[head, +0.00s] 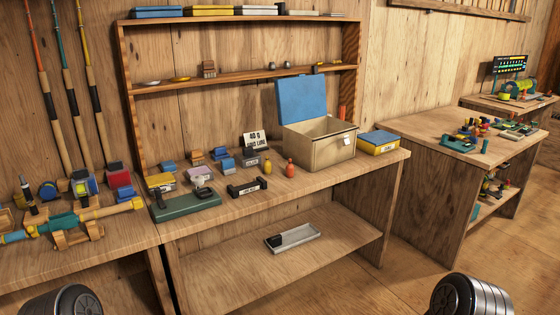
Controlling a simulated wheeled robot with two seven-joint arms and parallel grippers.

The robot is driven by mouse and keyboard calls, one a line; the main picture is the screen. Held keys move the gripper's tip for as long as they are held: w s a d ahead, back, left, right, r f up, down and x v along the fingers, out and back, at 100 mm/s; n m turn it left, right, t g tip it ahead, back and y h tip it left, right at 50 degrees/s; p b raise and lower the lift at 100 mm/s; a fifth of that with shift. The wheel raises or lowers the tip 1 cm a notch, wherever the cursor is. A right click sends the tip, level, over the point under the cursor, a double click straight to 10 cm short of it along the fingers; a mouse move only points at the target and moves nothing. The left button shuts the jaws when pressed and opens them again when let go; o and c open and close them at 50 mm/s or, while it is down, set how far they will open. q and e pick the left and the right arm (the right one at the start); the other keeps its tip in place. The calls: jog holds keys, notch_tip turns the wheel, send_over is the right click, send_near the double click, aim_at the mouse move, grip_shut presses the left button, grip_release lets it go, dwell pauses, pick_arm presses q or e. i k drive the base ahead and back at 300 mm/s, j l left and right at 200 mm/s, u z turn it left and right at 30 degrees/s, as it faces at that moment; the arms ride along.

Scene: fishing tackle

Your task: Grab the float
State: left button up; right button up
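Two small bulb-shaped items that look like floats or little bottles stand on the middle bench: an orange-red one (290,168) and a yellow one (267,168). They stand upright and apart, just in front of the open beige box. I cannot tell for sure which thing is the float. Neither of my grippers shows. Only rounded grey metal parts of my arms show at the bottom left and bottom right corners, well short of the bench top.
The beige box (308,150) has its blue lid (302,97) raised. A blue-and-yellow box (378,142) stands right of it. A dark green case (185,205) and a black holder (246,187) lie near the front edge. A grey tray (305,240) lies on the lower shelf.

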aim_at(267, 164)
jog(key=i+l, duration=0.35)
jog(key=i+l+u, duration=0.1)
jog(key=i+l, duration=0.25)
jog(key=i+l+u, duration=0.1)
jog(key=i+l, duration=0.25)
jog(key=l, duration=0.15)
jog(key=i+l, duration=0.3)
jog(key=l, duration=0.15)
jog(key=i+l+u, duration=0.1)
jog(key=i+l, duration=0.55)
jog(key=l, duration=0.25)
jog(key=u, duration=0.05)
